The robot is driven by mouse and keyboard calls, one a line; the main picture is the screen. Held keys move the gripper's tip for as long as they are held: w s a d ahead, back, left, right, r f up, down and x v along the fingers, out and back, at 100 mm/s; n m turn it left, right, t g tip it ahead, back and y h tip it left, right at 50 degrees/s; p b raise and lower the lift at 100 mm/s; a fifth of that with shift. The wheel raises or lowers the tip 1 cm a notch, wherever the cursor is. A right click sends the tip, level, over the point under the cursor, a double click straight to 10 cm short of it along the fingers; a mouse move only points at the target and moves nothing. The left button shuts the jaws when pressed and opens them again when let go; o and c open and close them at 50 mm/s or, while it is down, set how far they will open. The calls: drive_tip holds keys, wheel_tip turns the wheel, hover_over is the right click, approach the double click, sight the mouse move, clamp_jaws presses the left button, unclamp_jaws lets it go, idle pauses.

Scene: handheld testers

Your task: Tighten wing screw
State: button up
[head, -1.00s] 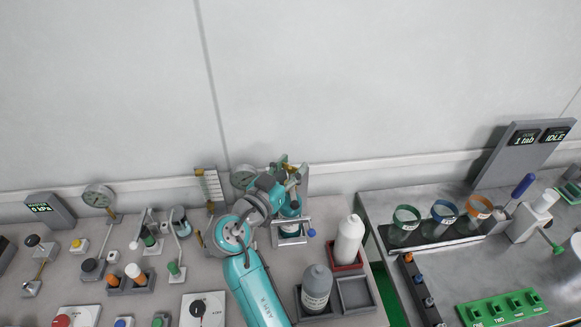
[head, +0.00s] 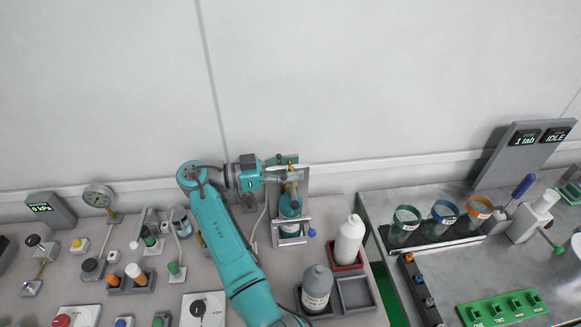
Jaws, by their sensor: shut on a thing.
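My gripper (head: 293,176) reaches in from the left, roughly level, at the upper part of a grey upright fixture (head: 304,178) near the back wall. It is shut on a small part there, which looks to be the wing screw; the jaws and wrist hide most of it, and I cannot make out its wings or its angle. A teal-and-white bottle (head: 290,206) stands in the fixture below the gripper, behind a grey bar frame. A blue knob (head: 312,233) sits at the frame's lower right.
A white bottle (head: 349,240) in a red-edged tray and a grey bottle (head: 317,287) stand in front. A round gauge (head: 98,195) and several small knobs and switches fill the left bench. Jars with coloured rims (head: 444,216) stand on the right bench. The wall is close behind.

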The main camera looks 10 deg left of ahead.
sight(291, 167)
drive_tip(key=shift+m+g, duration=0.4)
drive_tip(key=shift+g, duration=0.4)
drive_tip(key=shift+d, duration=0.1)
drive_tip(key=o, duration=1.2)
wheel_tip(291, 167, up, 10)
drive_tip(key=shift+f, duration=0.1)
